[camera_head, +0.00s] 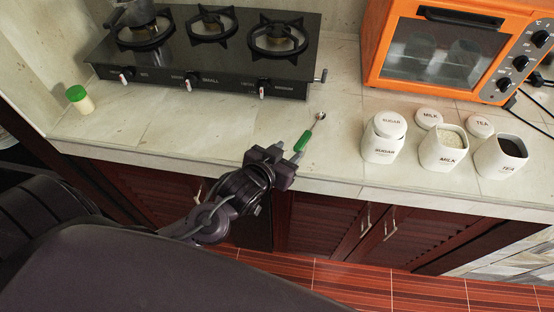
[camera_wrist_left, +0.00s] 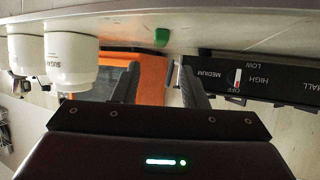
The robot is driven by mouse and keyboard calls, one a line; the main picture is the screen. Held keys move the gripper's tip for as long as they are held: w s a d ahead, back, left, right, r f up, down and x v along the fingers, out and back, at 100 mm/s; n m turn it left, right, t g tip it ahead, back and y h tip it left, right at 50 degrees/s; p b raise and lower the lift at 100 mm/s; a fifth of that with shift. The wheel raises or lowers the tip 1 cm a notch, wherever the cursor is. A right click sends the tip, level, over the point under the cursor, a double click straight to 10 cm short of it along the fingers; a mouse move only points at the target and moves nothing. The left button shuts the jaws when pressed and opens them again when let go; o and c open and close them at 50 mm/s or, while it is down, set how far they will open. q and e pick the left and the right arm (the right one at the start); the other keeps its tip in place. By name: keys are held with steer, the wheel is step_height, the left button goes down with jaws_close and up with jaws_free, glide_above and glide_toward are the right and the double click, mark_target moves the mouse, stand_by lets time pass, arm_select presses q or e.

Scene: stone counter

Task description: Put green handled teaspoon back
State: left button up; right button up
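The teaspoon with the green handle (camera_head: 302,141) lies on the stone counter, its metal bowl pointing away toward the stove. My left gripper (camera_head: 284,155) is at the counter's front edge, close to the handle's near end. In the left wrist view, which is upside down, the two fingers (camera_wrist_left: 160,66) are apart with nothing seen between them. The green handle (camera_wrist_left: 161,36) shows end-on beyond the fingertips. The sugar jar (camera_head: 382,149) has its lid on. The milk jar (camera_head: 443,154) is open with pale contents, and the tea jar (camera_head: 499,160) is open with dark contents.
The milk lid (camera_head: 428,118) and tea lid (camera_head: 480,127) lie behind their jars. An orange oven (camera_head: 371,45) stands at the back right. A black gas stove (camera_head: 220,85) is at the back left. A small green-capped jar (camera_head: 80,99) stands at the left. Counter left of the spoon is clear.

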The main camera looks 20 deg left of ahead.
arm_select(q)
steer(key=shift+v, duration=2.6)
steer(key=s+a+f+g+y, duration=0.15)
steer(key=s+f+g, duration=0.25)
steer(key=s+g, duration=0.45)
step_height(320, 180, down, 31)
steer(key=s+m+g, duration=0.1)
steer(key=s+g, duration=0.1)
steer(key=s, duration=0.1)
steer(key=s+a+f, duration=0.2)
steer(key=s+f, duration=0.6)
steer(key=s, duration=0.1)
steer(key=s+a+f+g, duration=0.1)
steer(key=s+f, duration=0.8)
steer(key=s, duration=0.1)
steer(key=shift+a+f, duration=0.25)
steer(key=shift+a, duration=0.1)
steer(key=shift+g, duration=0.25)
